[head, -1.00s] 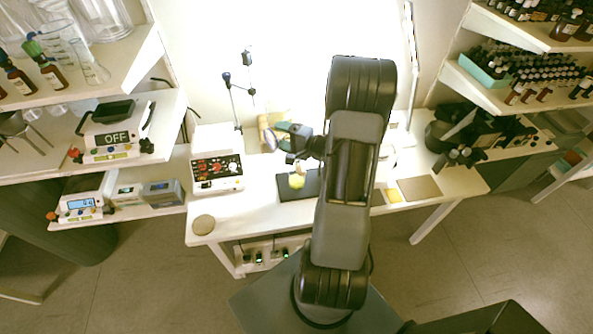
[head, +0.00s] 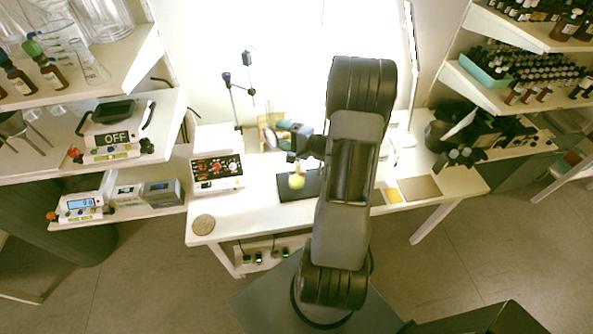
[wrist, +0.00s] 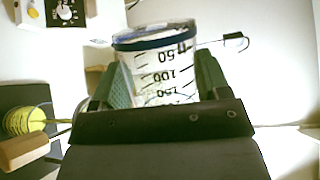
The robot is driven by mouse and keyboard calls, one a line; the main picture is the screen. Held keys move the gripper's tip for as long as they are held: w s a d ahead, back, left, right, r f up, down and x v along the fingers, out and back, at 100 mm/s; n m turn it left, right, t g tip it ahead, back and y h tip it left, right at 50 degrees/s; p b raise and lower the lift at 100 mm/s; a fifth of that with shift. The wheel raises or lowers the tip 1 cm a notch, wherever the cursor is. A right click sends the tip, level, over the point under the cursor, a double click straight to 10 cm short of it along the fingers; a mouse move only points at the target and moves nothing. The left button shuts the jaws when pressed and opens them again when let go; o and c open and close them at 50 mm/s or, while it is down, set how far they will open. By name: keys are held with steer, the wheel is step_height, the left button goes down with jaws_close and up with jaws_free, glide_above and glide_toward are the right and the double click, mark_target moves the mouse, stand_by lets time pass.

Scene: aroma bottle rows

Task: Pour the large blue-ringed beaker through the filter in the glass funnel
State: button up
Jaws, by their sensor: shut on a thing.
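My gripper (wrist: 165,85) is shut on a clear beaker (wrist: 168,72) with a blue ring and black volume marks, which fills the middle of the wrist view. The ring is at the upper end in that picture, and I cannot tell the beaker's true tilt. In the head view my gripper (head: 290,140) is over the back middle of the white table; the beaker is hard to make out there. A yellow-green item (head: 297,181) is at a dark plate (head: 284,190) in front of the gripper. I cannot clearly make out the glass funnel or its filter.
A control box with red displays (head: 217,170) stands left of the dark plate. A round coaster (head: 203,224) lies at the front left. Shelves of glassware and bottles flank the table.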

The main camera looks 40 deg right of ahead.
mark_target(277, 145)
steer(key=shift+a+f+n+g+h, duration=0.45)
steer(key=shift+f+n, duration=0.2)
steer(key=shift+n, duration=0.55)
steer(key=n+b, duration=0.1)
steer(key=a+f+n+h+b, duration=0.1)
steer(key=n, duration=0.1)
steer(key=shift+s+a+g+h, duration=0.1)
steer(key=shift+a+g+h, duration=0.15)
steer(key=shift+a+g, duration=0.1)
steer(key=shift+a+f+n+h, duration=0.15)
steer(key=shift+n+h, duration=0.25)
steer(key=shift+n, duration=0.3)
